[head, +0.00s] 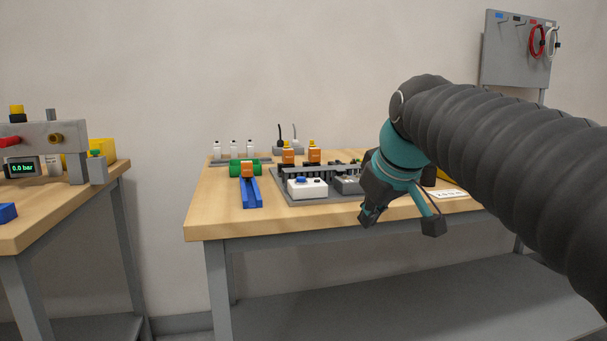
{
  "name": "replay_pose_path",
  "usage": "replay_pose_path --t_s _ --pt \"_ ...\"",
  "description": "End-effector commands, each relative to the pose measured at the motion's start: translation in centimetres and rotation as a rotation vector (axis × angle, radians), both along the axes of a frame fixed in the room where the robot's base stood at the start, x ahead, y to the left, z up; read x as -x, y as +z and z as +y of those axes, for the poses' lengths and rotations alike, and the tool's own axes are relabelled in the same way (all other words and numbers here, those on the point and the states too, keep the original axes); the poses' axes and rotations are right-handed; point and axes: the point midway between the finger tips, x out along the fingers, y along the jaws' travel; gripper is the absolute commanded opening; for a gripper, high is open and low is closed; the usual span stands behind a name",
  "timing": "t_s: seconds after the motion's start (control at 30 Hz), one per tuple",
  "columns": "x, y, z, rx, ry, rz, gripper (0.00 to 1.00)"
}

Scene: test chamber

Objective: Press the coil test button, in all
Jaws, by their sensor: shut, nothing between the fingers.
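I cannot read any label, so I cannot tell whether this is the coil test button. A grey box (347,184) beside it is partly hidden by my arm. My gripper (369,218) is shut and empty, pointing down near the bench's front edge. It is to the right of the white box and apart from it.
A blue rail (250,193) with a green cylinder and orange block lies left of the plate. Orange parts (289,156) and a rack of white bottles (234,149) stand behind. A second bench (60,207) with a gauge is at left.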

Motion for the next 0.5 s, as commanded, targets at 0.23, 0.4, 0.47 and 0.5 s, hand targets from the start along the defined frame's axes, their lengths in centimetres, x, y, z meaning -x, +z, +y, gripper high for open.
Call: replay_pose_path --t_s 0.23,0.4,0.47,0.5 --pt "-8.3 7.9 4.8 0.083 0.239 -0.095 0.00" --pt "-12.6 11.5 8.3 0.142 0.394 -0.166 0.00" --pt "-13.7 12.3 9.3 0.162 0.441 -0.188 0.00" --pt "-14.4 12.8 9.9 0.173 0.468 -0.203 0.00"
